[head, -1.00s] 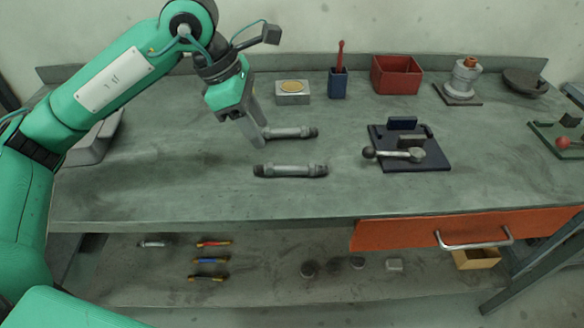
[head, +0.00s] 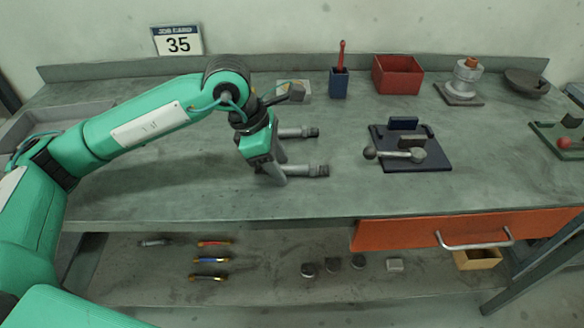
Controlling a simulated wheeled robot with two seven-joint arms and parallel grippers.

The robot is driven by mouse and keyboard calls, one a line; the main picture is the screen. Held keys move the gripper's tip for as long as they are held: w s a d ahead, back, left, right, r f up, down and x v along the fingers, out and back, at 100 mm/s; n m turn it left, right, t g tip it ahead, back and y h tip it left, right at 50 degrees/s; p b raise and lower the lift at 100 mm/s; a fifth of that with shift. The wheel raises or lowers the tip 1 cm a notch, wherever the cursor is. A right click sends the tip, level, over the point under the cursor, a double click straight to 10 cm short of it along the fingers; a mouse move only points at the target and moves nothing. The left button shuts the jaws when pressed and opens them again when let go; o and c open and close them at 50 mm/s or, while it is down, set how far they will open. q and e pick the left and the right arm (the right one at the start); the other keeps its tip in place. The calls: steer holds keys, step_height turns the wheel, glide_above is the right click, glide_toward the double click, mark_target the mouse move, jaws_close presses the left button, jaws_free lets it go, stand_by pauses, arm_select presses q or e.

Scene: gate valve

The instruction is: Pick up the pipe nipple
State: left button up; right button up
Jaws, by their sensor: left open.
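Two grey pipe nipples with dark threaded ends lie on the workbench, roughly parallel. The rear pipe nipple (head: 299,133) has its left end hidden behind my left gripper. The front pipe nipple (head: 308,171) shows its right part; its left part is hidden by the gripper. My left gripper (head: 279,171) is open and points down, with its fingers at the left part of the front nipple. I cannot tell whether the fingers straddle or touch it. My right gripper is not in view.
A dark vise-like fixture plate (head: 428,158) with a lever lies to the right. A blue cup (head: 338,83), a red bin (head: 397,75) and a valve body (head: 464,80) stand at the back. An orange drawer (head: 470,229) is below the bench edge. The front left bench is clear.

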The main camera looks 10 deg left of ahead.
arm_select(q)
jaws_close()
steer(key=shift+r, duration=0.1)
